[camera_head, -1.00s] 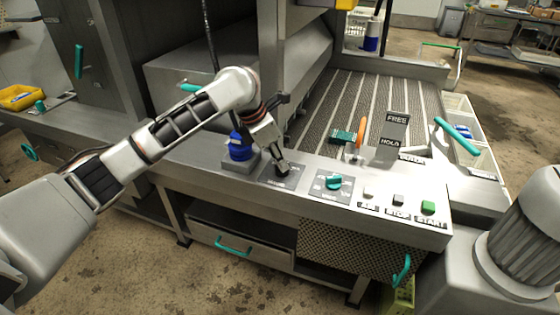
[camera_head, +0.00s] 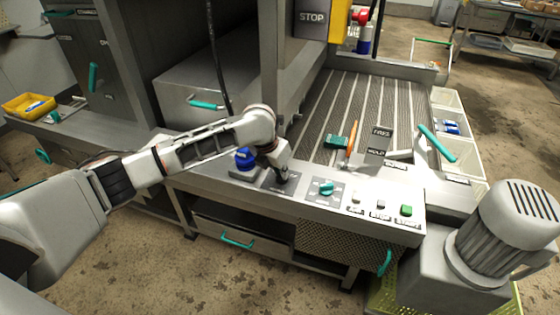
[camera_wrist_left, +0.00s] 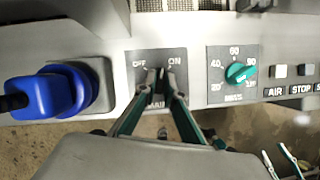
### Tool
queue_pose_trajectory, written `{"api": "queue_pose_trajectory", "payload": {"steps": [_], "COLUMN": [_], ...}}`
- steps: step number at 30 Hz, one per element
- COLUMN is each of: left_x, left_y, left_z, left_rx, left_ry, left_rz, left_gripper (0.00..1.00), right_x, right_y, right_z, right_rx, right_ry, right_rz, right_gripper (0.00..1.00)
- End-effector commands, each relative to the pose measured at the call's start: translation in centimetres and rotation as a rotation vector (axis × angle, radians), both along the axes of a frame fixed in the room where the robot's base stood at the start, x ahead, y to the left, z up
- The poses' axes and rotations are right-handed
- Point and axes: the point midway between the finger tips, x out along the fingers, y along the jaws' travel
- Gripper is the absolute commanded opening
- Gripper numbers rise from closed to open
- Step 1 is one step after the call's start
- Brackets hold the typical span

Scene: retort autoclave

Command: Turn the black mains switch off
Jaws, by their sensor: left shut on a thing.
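My left gripper (camera_head: 283,176) is at the front control panel, its fingertips down on the dark mains plate (camera_head: 268,184). In the left wrist view, the plate (camera_wrist_left: 136,87) carries the words OFF on the left and ON on the right. There my left gripper (camera_wrist_left: 158,82) is shut on the small black mains switch (camera_wrist_left: 159,75), between the two words. The fingers hide most of the switch, so I cannot tell which way it points. My right gripper is not in view.
A blue plug (camera_head: 245,158) stands close left of the mains plate. Right of it are a green rotary dial (camera_head: 326,188) and push buttons, including a green START button (camera_head: 406,210). A slatted conveyor bed lies behind. A ribbed motor (camera_head: 510,225) stands at the front right.

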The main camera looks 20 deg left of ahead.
Motion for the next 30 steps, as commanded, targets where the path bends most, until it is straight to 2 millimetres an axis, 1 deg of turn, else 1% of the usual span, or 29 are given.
{"api": "queue_pose_trajectory", "payload": {"steps": [1,2,6,9,22,30], "left_x": [-0.2,-0.2,-0.2,-0.1,-0.1,0.0], "left_y": [-0.1,-0.1,-0.2,-0.3,-0.6,-0.6], "left_z": [0.2,0.1,0.0,-0.2,-0.2,-0.2], "left_rx": [0.001,0.002,0.001,0.002,0.002,0.002], "left_ry": [0.005,0.005,0.003,0.001,0.003,0.003], "left_rz": [0.035,0.06,0.19,0.284,0.689,0.898], "left_gripper": [0.0,0.0,0.0,0.0,0.0,0.0], "right_x": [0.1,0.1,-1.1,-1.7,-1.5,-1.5], "right_y": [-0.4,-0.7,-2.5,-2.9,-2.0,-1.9], "right_z": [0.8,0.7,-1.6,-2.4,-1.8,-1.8], "right_rx": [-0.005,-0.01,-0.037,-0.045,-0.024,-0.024], "right_ry": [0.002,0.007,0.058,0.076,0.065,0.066], "right_rz": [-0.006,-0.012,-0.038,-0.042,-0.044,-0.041], "right_gripper": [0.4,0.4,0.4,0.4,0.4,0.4]}}
